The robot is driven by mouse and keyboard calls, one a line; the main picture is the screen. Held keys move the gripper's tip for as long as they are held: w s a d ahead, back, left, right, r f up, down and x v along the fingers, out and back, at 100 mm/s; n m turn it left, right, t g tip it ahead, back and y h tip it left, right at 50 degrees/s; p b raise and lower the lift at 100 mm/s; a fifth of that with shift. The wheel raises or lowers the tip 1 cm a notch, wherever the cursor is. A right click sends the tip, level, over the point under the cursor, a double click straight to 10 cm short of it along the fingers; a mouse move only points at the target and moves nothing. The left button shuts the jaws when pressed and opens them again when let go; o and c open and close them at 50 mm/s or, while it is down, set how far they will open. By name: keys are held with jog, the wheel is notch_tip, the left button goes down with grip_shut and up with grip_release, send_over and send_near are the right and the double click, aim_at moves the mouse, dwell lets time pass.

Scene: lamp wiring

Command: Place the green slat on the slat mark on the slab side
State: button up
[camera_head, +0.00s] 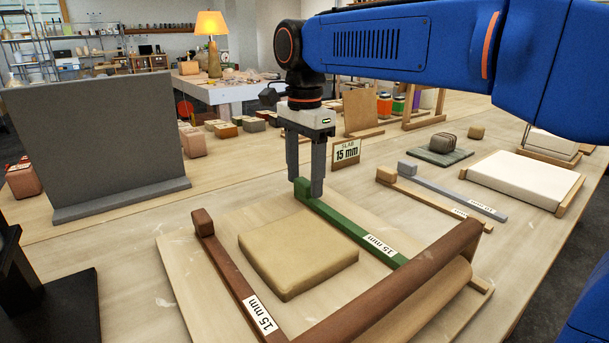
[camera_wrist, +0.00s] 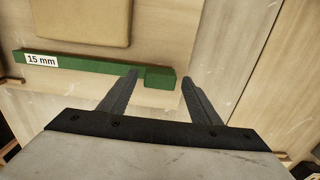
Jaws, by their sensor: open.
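The green slat (camera_head: 340,218), labelled 15 mm, lies flat on the wooden board along the right side of the tan slab (camera_head: 298,250). In the wrist view the green slat (camera_wrist: 95,67) runs leftward, with its raised end block between my fingertips. My gripper (camera_head: 309,188) points down at the slat's far end, open. In the wrist view my gripper (camera_wrist: 160,78) has a finger on either side of the block. Whether the fingers touch it I cannot tell. The slab (camera_wrist: 82,20) is apart from the slat. I see no slat mark; it may be covered.
A brown 15 mm slat (camera_head: 232,277) lies left of the slab. A "SLAB 15 mm" sign (camera_head: 346,153) stands behind. Grey and wooden slats (camera_head: 455,190) lie right. A grey upright panel (camera_head: 95,140) stands left.

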notch_tip(320, 180, up, 12)
jog(key=shift+r, duration=0.15)
dwell(0.4)
